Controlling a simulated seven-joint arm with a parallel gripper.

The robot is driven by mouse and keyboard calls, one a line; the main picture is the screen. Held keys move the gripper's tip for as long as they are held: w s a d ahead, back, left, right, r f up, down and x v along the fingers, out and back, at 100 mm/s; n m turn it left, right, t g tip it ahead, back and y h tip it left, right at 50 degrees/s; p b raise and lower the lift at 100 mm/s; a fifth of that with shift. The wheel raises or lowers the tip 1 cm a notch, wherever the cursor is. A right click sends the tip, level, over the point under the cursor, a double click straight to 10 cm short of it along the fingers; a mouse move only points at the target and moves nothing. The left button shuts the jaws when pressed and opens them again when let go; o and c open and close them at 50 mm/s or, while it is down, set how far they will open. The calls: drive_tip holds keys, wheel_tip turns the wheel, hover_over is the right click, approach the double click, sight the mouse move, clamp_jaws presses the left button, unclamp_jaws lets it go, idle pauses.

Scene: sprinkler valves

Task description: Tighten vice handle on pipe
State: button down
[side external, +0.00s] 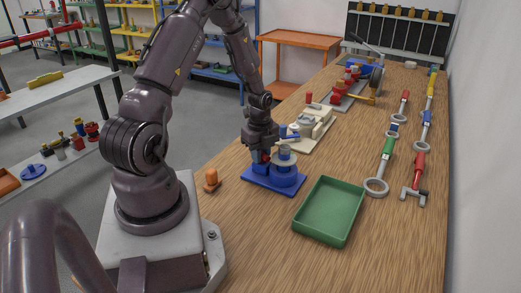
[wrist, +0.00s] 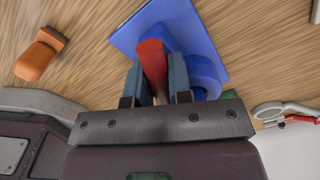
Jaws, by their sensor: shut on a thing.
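A blue vice (side external: 275,181) on a flat square base stands on the wooden table, and it also shows in the wrist view (wrist: 205,40). A grey round part (side external: 286,157), perhaps the pipe, sits on the vice's right side. My gripper (side external: 262,155) is pointed down at the vice's left side. In the wrist view, the two fingers of my gripper (wrist: 156,78) are on either side of a red handle (wrist: 151,58) and shut on it. My gripper hides part of the handle and vice in the side view.
A green tray (side external: 329,212) lies to the right of the vice. An orange knobbed piece (side external: 211,181) stands to its left, near the table edge. A cream fixture (side external: 307,130) is behind the vice. Several long tools (side external: 388,147) lie along the right.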

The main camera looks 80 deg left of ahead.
drive_tip(key=shift+m, duration=0.8)
drive_tip(key=m, duration=0.3)
drive_tip(key=shift+m, duration=1.9)
drive_tip(key=m, duration=0.3)
drive_tip(key=shift+m, duration=0.3)
